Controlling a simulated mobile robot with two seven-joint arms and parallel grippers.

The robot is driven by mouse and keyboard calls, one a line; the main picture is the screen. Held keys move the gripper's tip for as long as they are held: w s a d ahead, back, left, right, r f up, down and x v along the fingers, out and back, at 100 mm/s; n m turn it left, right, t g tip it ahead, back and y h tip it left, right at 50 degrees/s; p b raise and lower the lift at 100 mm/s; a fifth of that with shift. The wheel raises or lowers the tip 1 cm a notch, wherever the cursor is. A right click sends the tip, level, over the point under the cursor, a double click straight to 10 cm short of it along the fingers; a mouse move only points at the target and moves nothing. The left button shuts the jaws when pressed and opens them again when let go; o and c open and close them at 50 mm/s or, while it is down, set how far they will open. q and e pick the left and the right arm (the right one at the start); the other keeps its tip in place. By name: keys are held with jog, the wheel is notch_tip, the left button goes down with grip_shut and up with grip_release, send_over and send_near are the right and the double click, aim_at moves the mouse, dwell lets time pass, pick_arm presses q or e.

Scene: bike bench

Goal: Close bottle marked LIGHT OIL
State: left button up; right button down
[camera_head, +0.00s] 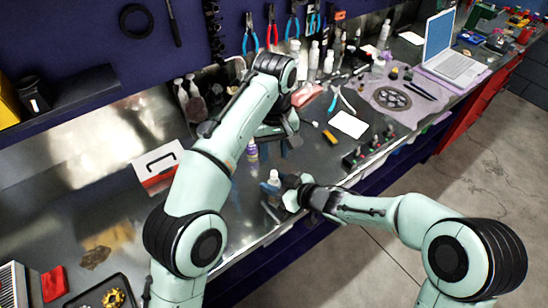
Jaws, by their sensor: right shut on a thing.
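A small bottle with a white top (273,176) stands near the front edge of the steel bench. My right gripper (272,196) is at this bottle and shut on it; the fingers and arm hide part of its body. My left gripper (285,143) hangs above the bench, behind and slightly right of that bottle; its fingers are dark and small, so their opening is unclear. Another small bottle with a purple label (252,152) stands just left of my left gripper. No label can be read, so I cannot tell which bottle is marked LIGHT OIL.
A red and white box (158,167) is on the left. A white card (347,124), pliers (341,98) and a mat with a chainring (392,97) lie to the right. Several bottles line the back wall. An open laptop (452,58) sits at the far right.

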pick_arm(q)
notch_tip(320, 180, down, 7)
jog(key=shift+f, duration=0.15)
dwell(0.4)
grip_shut()
jog(key=m, duration=0.8)
jog(key=shift+o, duration=0.7)
grip_release()
